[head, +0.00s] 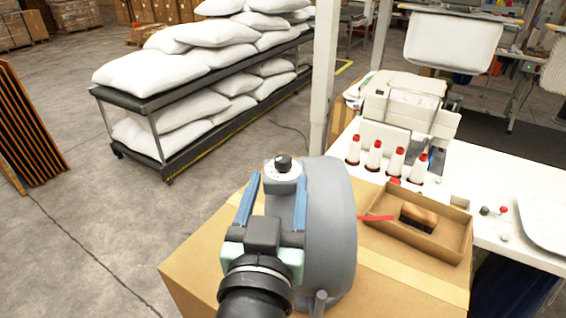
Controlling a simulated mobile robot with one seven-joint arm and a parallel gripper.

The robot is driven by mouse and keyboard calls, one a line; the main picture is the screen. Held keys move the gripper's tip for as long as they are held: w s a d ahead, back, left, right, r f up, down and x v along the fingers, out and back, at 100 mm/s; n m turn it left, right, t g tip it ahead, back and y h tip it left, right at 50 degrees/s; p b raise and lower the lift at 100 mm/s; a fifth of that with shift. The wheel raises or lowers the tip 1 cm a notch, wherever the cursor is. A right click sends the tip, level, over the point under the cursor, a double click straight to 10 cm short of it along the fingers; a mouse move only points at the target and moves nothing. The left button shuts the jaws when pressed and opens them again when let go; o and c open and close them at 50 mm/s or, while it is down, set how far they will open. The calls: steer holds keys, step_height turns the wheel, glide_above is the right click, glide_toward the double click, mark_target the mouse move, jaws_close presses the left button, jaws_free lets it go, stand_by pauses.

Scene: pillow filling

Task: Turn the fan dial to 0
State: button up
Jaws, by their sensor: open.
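The fan (333,225) is a large grey round housing on a cardboard box. Its dial is a small black knob (283,162) on a white round face (284,176) at the top left of the housing. The marks on the face are too small to read. My gripper (277,186) has two blue fingers, spread apart and pointing toward the dial. The fingertips lie on either side of the white face in the picture. I cannot tell whether they touch it. Nothing is held between the fingers.
The cardboard box (200,264) bears the fan and a shallow tray (453,247) with a brush (419,215). A white table (478,201) with thread spools (374,155) and a sewing machine (402,104) stands right. A pillow rack (167,150) stands behind left, with open floor in front.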

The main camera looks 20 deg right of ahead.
mark_target(282, 165)
steer(key=p+x, duration=0.2)
steer(key=x, duration=0.5)
steer(key=shift+s, duration=0.1)
steer(key=shift+c, duration=0.3)
jaws_close()
